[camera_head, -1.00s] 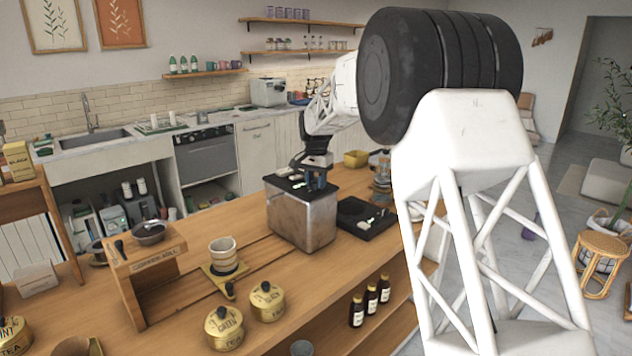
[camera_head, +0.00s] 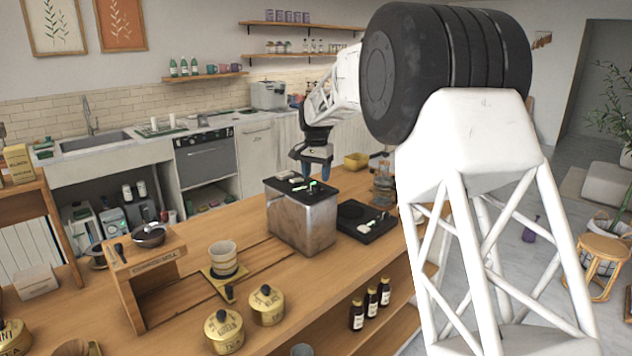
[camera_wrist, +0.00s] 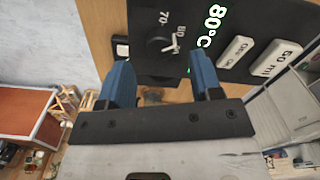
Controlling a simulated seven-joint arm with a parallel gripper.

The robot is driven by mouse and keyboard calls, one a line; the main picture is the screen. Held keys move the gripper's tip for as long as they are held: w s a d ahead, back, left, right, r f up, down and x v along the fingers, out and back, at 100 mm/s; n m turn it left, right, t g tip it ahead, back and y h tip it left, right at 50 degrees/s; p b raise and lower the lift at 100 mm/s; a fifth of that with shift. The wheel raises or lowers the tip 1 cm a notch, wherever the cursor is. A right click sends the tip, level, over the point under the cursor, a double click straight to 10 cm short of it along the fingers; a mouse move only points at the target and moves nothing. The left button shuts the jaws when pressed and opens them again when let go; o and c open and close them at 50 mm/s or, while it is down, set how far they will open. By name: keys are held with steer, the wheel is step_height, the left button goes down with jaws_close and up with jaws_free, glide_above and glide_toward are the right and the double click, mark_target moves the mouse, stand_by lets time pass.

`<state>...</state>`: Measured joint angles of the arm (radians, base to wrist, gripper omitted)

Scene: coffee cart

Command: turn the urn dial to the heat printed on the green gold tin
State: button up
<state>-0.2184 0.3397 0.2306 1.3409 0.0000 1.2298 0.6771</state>
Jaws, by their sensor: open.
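The urn (camera_head: 300,222) is a metal box with a black top on the counter. In the wrist view its dial (camera_wrist: 160,45) is a dark knob with a light pointer, between printed 70 and 80 marks. The pointer seems to lie toward the 80 side. A green display (camera_wrist: 208,25) reads 80°C. My gripper (camera_head: 318,178) hovers just above the urn top. In the wrist view its blue fingers (camera_wrist: 160,82) are apart and empty, short of the dial. The gold green-tea tin (camera_head: 224,333) stands at the counter's front; any heat print on it is too small to read.
Another gold tin (camera_head: 267,305) stands beside it. Buttons marked ON/OFF (camera_wrist: 236,50) and 50 ml (camera_wrist: 276,58) sit right of the dial. A black scale (camera_head: 366,222) lies right of the urn. A cup (camera_head: 223,258) and wooden stand (camera_head: 145,260) are to the left.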

mark_target(318, 186)
steer(key=shift+r, duration=2.05)
steer(key=shift+s+d+r, duration=0.25)
steer(key=shift+s+d, duration=0.05)
steer(key=shift+s, duration=0.2)
steer(key=s+d+r+n, duration=0.15)
steer(key=s+d, duration=0.35)
steer(key=s, duration=0.5)
steer(key=s+d+r+t, duration=0.15)
steer(key=s+d, duration=0.25)
steer(key=s, duration=0.6)
steer(key=s+d+r+n, duration=0.15)
steer(key=s+d, duration=0.35)
steer(key=s, duration=0.6)
steer(key=s+d+f, duration=0.2)
steer(key=s+f, duration=0.1)
steer(key=s, duration=0.7)
steer(key=s+d+f+n, duration=0.1)
steer(key=s+f, duration=0.3)
steer(key=s, duration=0.6)
steer(key=s+d+f+n+t, duration=0.1)
steer(key=s+d+f, duration=0.2)
steer(key=s, duration=0.7)
steer(key=shift+s+f, duration=0.2)
steer(key=shift+f, duration=0.45)
